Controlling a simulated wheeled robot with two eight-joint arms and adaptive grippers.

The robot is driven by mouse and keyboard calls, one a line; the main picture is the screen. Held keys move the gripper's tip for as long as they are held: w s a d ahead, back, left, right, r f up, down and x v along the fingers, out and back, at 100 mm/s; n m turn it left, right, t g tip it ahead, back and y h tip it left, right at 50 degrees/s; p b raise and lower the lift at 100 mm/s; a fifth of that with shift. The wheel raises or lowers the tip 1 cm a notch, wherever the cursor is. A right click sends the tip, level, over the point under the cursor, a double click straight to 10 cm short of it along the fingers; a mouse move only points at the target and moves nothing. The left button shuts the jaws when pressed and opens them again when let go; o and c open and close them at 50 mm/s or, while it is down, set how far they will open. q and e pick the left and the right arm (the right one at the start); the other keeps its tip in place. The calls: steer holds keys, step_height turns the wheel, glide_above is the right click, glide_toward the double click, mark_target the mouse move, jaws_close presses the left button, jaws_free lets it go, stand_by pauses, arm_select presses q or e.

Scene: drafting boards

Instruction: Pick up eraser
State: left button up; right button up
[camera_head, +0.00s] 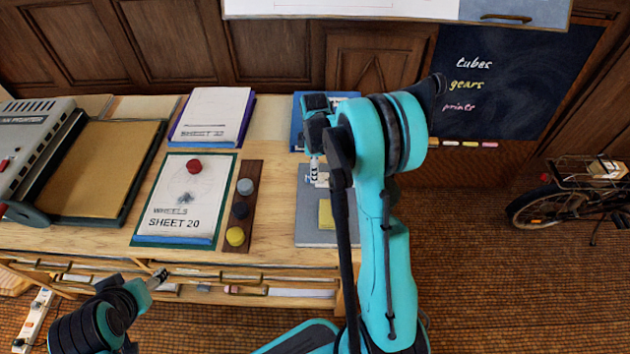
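My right arm reaches up the middle of the view and bends over the right end of the bench. Its gripper (314,174) points down over the upper part of a grey board (312,238); its fingers are too small to tell open from shut. Small pale parts show at its fingertips, and I cannot tell whether they are an object. A yellow block (325,214) lies on the grey board, below the gripper and apart from it; whether it is the eraser is unclear. My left gripper (157,279) is at the lower left, in front of the bench, away from these things.
A dark strip (241,213) holds grey, black and yellow round pieces. Left of it lie a "SHEET 20" board (180,229) with a red knob (194,166) and a pad (211,115). A grey machine (28,128) stands far left. Slots with items (250,290) line the bench front.

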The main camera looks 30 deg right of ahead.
step_height(320, 180, down, 3)
steer(key=shift+w+a+f+b, duration=0.1)
steer(key=shift+f+b, duration=0.05)
steer(key=shift+b, duration=0.3)
steer(key=shift+c, duration=0.4)
jaws_close()
steer(key=shift+r+p, duration=0.3)
steer(key=shift+r, duration=0.35)
steer(key=r+p, duration=0.1)
steer(key=r, duration=0.1)
steer(key=r+p, duration=0.1)
steer(key=r, duration=0.1)
steer(key=shift+s, duration=0.4)
steer(key=s+r+p, duration=0.3)
steer(key=s+r, duration=0.3)
steer(key=s, duration=0.5)
steer(key=shift+w, duration=0.1)
